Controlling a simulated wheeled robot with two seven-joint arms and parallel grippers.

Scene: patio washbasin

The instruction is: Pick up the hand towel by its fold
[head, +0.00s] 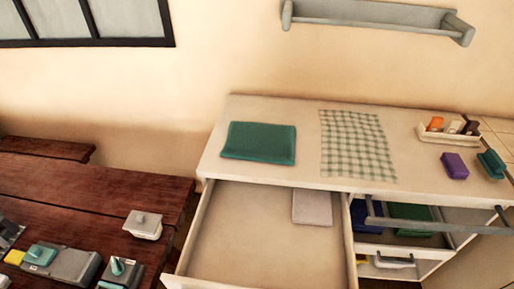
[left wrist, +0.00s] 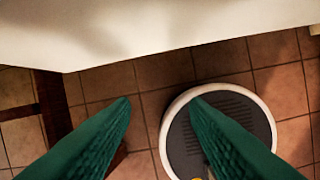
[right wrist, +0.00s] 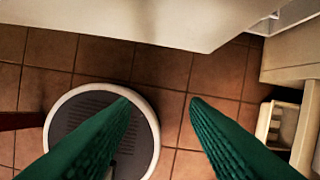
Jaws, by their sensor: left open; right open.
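A dark green folded towel (head: 259,143) lies flat on the left part of the white counter (head: 305,176) in the head view. A thin pale green checked cloth (head: 357,146) lies spread out to its right, apart from it. My left gripper (left wrist: 160,100) is open and empty over the tiled floor in the left wrist view. My right gripper (right wrist: 160,100) is open and empty over the floor in the right wrist view. Neither gripper shows in the head view, and neither wrist view shows the towel.
An open drawer (head: 250,235) juts out below the counter, with a pale flat item (head: 312,208) inside. Another open drawer (head: 400,249) is at right. A bottle tray (head: 447,136), purple block (head: 454,166) and teal-topped item (head: 491,164) stand at right. A wooden table (head: 90,203) is at left.

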